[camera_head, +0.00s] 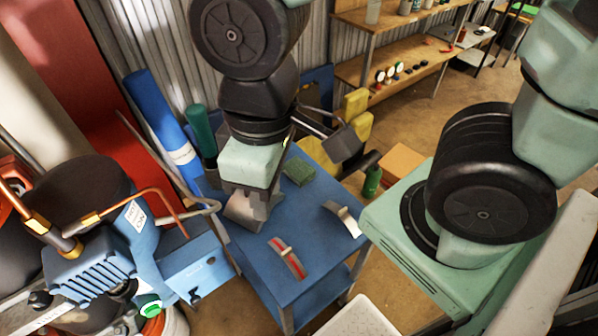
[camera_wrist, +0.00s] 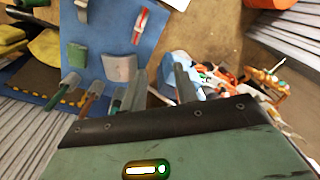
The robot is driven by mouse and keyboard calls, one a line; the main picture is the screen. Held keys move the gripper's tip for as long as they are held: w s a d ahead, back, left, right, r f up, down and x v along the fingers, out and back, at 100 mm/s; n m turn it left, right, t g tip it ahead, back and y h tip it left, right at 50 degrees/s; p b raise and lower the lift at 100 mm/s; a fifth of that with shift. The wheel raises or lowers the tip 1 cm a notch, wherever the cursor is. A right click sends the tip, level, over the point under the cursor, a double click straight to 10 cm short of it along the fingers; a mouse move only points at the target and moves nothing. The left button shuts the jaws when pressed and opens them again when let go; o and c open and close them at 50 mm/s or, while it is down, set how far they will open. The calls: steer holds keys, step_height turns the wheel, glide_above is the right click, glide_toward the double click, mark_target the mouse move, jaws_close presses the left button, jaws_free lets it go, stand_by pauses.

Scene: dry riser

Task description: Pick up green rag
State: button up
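The green rag (camera_head: 299,171) is a small flat folded block. It lies on the far part of the blue cart top (camera_head: 262,248). The wrist view shows it too (camera_wrist: 78,55), left of my fingers. My gripper (camera_head: 252,212) points down over the left part of the cart, to the left of and nearer than the rag. In the wrist view, my gripper (camera_wrist: 160,88) shows its grey fingers apart with nothing between them. The rag is free of the fingers. The exact height of the fingertips above the cart is unclear.
A red-and-grey strap-like piece (camera_head: 287,258) and a pale curved piece (camera_head: 343,219) lie on the cart. A blue machine with copper pipes (camera_head: 100,250) stands left. Blue and green rolls (camera_head: 160,125) lean behind the cart. Wooden shelves (camera_head: 405,65) stand at the back.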

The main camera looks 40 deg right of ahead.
steer(key=o, duration=0.8)
steer(key=shift+w+a, duration=0.15)
steer(key=o, duration=0.7)
steer(key=w+a+m+y, duration=0.1)
steer(key=w+a+m+p, duration=0.1)
steer(key=w, duration=0.1)
steer(key=shift+w+a+f+y, duration=0.1)
steer(key=shift+w+a+y, duration=0.1)
steer(key=shift+y, duration=0.2)
steer(key=shift+o, duration=0.2)
steer(key=w+d+f+m+t+y+p, duration=0.1)
steer(key=w+d+f+m+t+p, duration=0.1)
steer(key=w+m, duration=0.55)
steer(key=w+d+f+m+t+p, duration=0.1)
steer(key=w+d+m+t, duration=0.2)
steer(key=w, duration=0.8)
steer(key=m+g+h, duration=0.3)
steer(key=m+g, duration=0.2)
steer(key=m, duration=0.8)
glide_above(299, 168)
steer(key=shift+n, duration=0.25)
steer(key=f, duration=2.2)
steer(key=shift+w+a+f, duration=0.2)
steer(key=shift+a, duration=0.15)
steer(key=shift+s+d+f, duration=0.1)
steer(key=shift+d+f, duration=0.05)
steer(key=shift+f, duration=1.15)
steer(key=shift+s+d+f, duration=0.1)
steer(key=shift+d+f, duration=0.05)
steer(key=shift+f, duration=1.1)
